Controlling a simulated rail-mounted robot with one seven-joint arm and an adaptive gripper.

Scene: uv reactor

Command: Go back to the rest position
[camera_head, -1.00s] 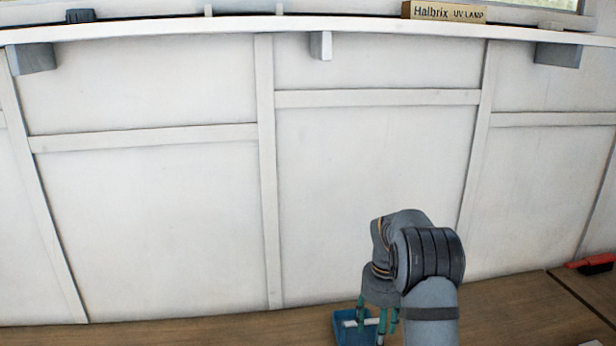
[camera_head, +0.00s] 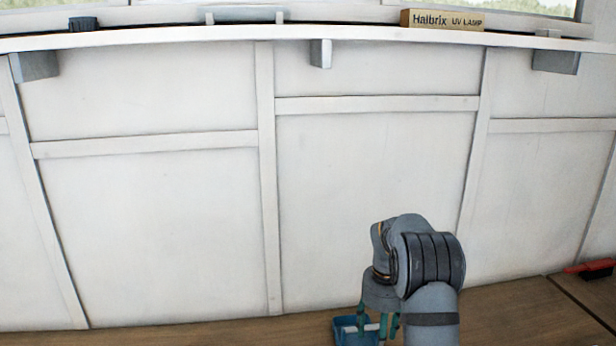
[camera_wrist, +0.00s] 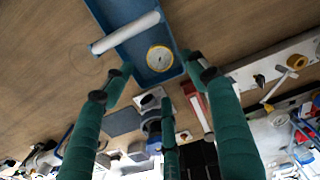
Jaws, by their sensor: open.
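My gripper (camera_head: 380,322) hangs low at the bottom of the head view, over the wooden bench, with its green fingers pointing down. In the wrist view my gripper (camera_wrist: 157,72) has its green fingers spread apart with nothing between them. A blue tray (camera_head: 338,332) lies by the fingers in the head view, partly hidden by them and cut by the frame. In the wrist view the blue tray (camera_wrist: 137,52) holds a white tube (camera_wrist: 125,33), which lies across its rim, and a round yellow-rimmed dial (camera_wrist: 160,58).
A white panelled wall (camera_head: 370,180) stands behind the bench. A shelf above carries a box lettered "Halbrix UV LAMP" (camera_head: 440,20), a grey bracket-like piece (camera_head: 245,15) and a dark knob (camera_head: 83,24). A red-handled object (camera_head: 590,266) lies on the bench at far right.

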